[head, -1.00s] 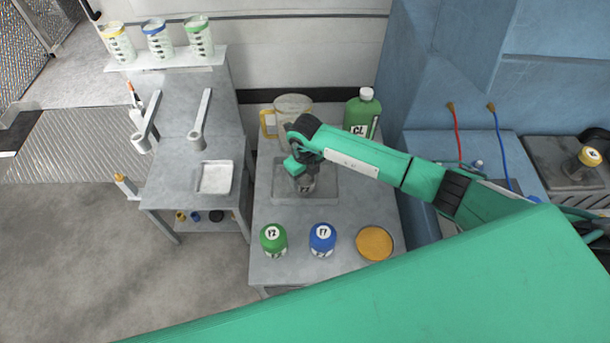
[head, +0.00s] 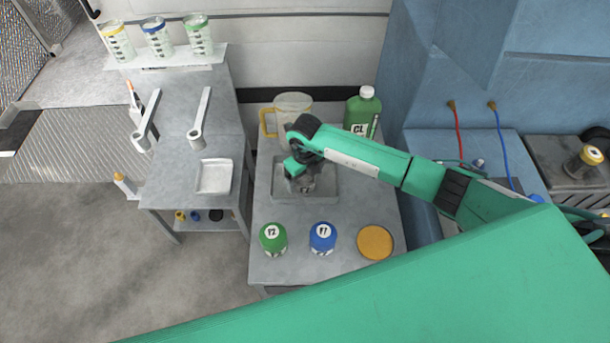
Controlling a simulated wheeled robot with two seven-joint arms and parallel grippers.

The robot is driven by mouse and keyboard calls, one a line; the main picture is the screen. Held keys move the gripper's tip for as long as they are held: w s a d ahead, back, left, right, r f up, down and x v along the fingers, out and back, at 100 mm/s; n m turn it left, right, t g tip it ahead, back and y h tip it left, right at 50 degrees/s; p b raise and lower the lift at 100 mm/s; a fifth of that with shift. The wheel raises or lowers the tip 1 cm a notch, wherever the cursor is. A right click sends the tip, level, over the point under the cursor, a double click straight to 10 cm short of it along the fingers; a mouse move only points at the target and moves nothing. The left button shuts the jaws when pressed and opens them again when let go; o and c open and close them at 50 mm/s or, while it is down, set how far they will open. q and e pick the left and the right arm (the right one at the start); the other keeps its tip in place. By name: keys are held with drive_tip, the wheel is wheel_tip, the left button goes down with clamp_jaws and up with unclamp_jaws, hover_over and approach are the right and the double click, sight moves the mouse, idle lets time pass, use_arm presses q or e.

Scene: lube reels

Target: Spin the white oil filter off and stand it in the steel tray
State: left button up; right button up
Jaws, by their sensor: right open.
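The steel tray (head: 328,190) sits in the middle of the grey bench. My right gripper (head: 303,184) points down over the tray and is open. A green filter (head: 273,238) and a blue filter (head: 322,236) stand upright at the bench's front. My left gripper is not in view.
A yellow-orange round lid or dish (head: 375,243) lies at the front right of the bench. A clear jug (head: 293,108) and a green bottle (head: 361,112) stand behind the tray. A side table with a white tray (head: 214,176) is to the left.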

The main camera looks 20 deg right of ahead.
wheel_tip(320, 180, up, 13)
drive_tip(key=b, duration=0.3)
drive_tip(key=shift+w+b, duration=0.1)
drive_tip(key=shift+b, duration=0.25)
drive_tip(key=shift+r, duration=0.4)
